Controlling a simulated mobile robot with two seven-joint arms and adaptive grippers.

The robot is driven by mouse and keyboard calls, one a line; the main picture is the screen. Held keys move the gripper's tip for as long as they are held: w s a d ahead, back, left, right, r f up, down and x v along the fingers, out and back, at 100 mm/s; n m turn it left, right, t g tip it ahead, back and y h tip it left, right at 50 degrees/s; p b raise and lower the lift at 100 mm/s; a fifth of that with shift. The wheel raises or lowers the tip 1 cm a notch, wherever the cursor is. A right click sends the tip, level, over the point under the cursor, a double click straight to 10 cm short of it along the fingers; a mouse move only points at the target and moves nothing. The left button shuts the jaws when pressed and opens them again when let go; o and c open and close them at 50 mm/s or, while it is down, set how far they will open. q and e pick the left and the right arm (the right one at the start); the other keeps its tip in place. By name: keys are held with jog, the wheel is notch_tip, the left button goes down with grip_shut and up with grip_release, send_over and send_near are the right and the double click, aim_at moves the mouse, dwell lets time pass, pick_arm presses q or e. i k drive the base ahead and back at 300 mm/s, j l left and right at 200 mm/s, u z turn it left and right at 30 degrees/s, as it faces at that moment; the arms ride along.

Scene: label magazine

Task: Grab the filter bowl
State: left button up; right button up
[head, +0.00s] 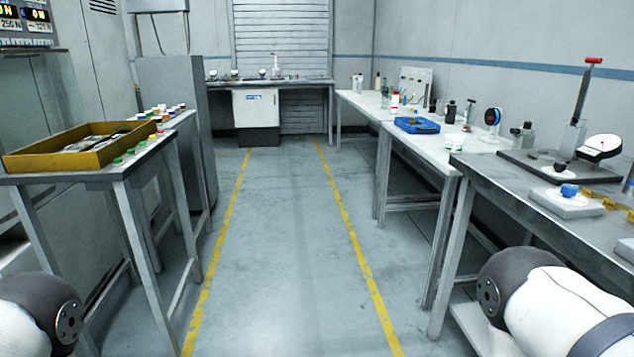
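I cannot tell which thing, if any, is the filter bowl; many items on the benches are small and far off. Small white cups (455,141) stand on the white bench at the right. Neither gripper is in view. Only rounded white and dark grey parts of my arms show at the lower left and lower right corners.
A yellow tray (35,162) sits on the left table, with several small coloured-cap items beside it. A dark base plate with a red-handled stand (580,110) and a dial gauge (599,147) are on the near right table (520,208). The aisle floor (280,240) between yellow lines is clear.

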aim_at(386, 96)
jog(key=i, duration=4.9)
jog(key=i+j+z, duration=0.1)
jog(key=i+z, duration=0.4)
jog(key=i+j+z, duration=1.25)
jog(key=j+z, duration=0.3)
jog(key=i+j+z, duration=0.3)
jog(key=j+z, duration=0.6)
jog(key=j, duration=0.6)
